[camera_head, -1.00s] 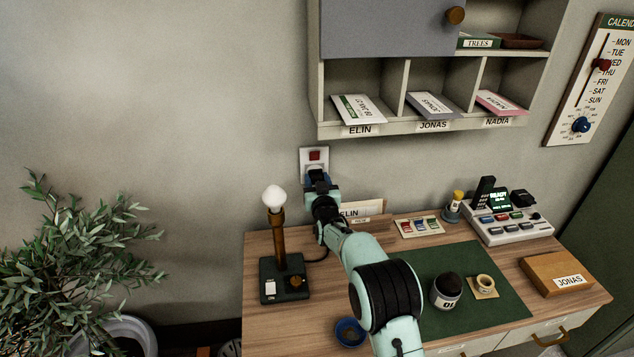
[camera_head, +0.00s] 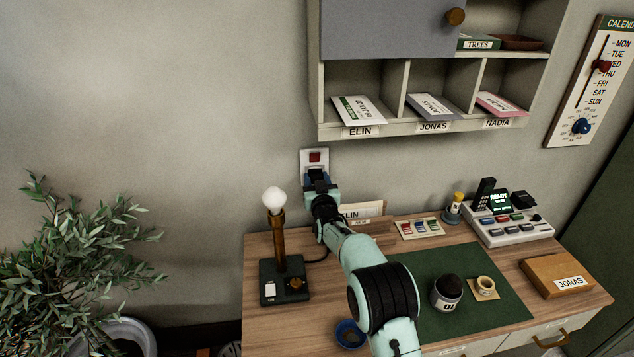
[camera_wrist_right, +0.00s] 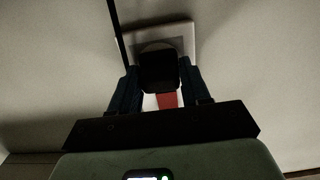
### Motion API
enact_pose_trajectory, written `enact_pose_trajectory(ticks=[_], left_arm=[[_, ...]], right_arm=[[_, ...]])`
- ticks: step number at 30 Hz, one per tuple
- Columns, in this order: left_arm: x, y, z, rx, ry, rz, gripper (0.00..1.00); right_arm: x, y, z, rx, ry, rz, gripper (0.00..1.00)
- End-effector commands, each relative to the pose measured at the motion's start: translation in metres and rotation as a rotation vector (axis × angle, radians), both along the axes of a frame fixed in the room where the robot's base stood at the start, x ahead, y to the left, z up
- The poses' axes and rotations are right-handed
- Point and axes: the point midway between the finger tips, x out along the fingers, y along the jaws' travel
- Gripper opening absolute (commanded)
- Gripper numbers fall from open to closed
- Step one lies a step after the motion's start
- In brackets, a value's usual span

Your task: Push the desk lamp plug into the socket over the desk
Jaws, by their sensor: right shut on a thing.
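The socket (camera_head: 314,157) is a pale wall plate with a red switch, over the desk's back left part; it also shows in the right wrist view (camera_wrist_right: 186,35). My right gripper (camera_head: 317,178) is at the wall by the plate's lower part. In the right wrist view its fingers (camera_wrist_right: 158,84) are shut on the dark plug (camera_wrist_right: 159,68), which is in front of the plate's round recess. I cannot tell how far the plug is in. The desk lamp (camera_head: 280,245), with a white bulb and dark base, stands left of my right arm. My left gripper is out of view.
A pigeonhole shelf (camera_head: 390,136) hangs above the socket to the right. The desk (camera_head: 400,345) holds a green mat (camera_head: 500,310), a jar (camera_head: 447,292), a cup (camera_head: 486,284), a console (camera_head: 510,232) and a blue bowl (camera_head: 350,333). A plant (camera_head: 75,245) stands left.

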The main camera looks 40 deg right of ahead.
Motion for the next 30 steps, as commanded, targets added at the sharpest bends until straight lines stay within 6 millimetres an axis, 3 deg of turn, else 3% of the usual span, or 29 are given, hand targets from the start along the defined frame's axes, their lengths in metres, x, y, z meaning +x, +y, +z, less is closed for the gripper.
enact_pose_trajectory(ticks=[2,3,5,17,23,30], left_arm=[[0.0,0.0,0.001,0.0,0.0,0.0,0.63],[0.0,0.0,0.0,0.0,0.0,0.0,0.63],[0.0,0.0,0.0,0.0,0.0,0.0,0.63],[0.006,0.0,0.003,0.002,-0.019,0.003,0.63],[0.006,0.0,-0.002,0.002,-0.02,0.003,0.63],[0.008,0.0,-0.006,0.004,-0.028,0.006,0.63]], right_arm=[[0.002,-0.001,0.0,0.0,0.0,0.0,0.15],[0.001,-0.001,0.0,0.0,0.001,0.0,0.6],[0.001,0.0,0.0,0.0,0.001,0.0,0.76],[0.001,0.0,-0.001,0.001,0.002,0.0,0.76],[-0.02,0.011,-0.001,0.003,0.002,0.001,0.76],[-0.058,0.032,0.0,0.004,0.0,0.001,0.76]])
